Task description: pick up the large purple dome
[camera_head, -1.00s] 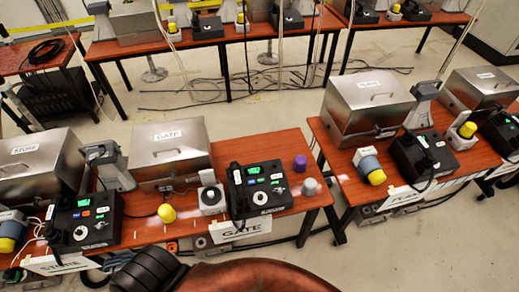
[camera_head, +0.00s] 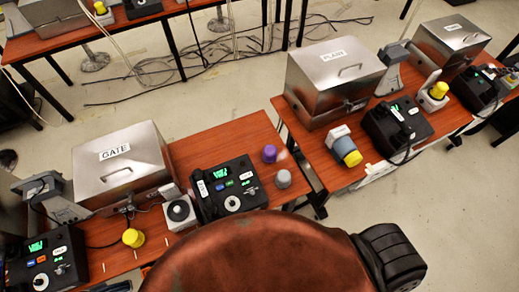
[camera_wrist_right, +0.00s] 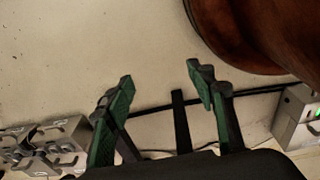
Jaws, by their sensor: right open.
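The purple dome (camera_head: 269,153) stands upright on the red-brown GATE table (camera_head: 222,147), near its right end. A grey dome (camera_head: 283,178) stands just in front of it. A black paging phone (camera_head: 228,190) is to its left. In the right wrist view my right gripper (camera_wrist_right: 158,88) is open and empty, with its green-lined fingers spread above the pale floor. The purple dome does not show in the right wrist view. Neither gripper shows in the head view, and my left gripper is in no view.
A steel box labelled GATE (camera_head: 120,165) and a yellow dome (camera_head: 133,238) are on the left. The table on the right carries a steel box labelled PLANT (camera_head: 335,80), a phone (camera_head: 396,128) and a yellow-ended grey cylinder (camera_head: 346,149). A narrow floor gap separates the tables.

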